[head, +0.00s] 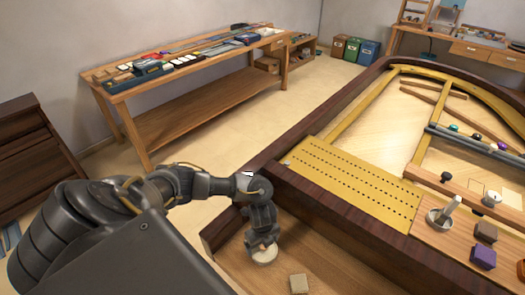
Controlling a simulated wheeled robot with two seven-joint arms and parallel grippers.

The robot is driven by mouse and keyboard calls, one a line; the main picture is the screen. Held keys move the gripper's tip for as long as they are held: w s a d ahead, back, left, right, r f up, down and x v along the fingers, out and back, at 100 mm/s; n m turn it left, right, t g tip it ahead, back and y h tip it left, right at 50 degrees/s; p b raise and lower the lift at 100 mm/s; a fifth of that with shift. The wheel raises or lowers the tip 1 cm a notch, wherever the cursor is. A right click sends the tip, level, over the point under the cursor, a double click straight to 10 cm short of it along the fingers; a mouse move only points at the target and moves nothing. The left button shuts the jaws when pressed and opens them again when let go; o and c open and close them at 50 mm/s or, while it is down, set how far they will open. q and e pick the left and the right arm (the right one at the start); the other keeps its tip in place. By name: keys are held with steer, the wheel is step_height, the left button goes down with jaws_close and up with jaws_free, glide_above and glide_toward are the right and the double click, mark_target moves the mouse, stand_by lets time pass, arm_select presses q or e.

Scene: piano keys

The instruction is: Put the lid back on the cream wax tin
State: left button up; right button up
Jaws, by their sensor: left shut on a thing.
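My left gripper (262,240) points down over the wooden ledge at the near left of the piano case. It is shut on a pale cream round thing (264,255), which looks like the cream wax tin or its lid. The fingers hide its top, and I cannot tell whether lid and tin are together there or whether it touches the wood. No separate tin or lid can be made out for certain elsewhere. My right gripper is not in view.
A small beige block (298,284) lies right of the cream thing. The dark case rim (335,212) rises behind. A pale dish with a post (442,212), a brown block (486,232) and a purple block (482,256) stand at right. The ledge between is mostly clear.

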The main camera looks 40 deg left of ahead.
arm_select(q)
steer(key=o, duration=0.7)
step_height(320, 180, up, 7)
steer(key=p, duration=0.7)
steer(key=shift+p, duration=0.3)
stand_by(0.3)
jaws_close()
stand_by(0.5)
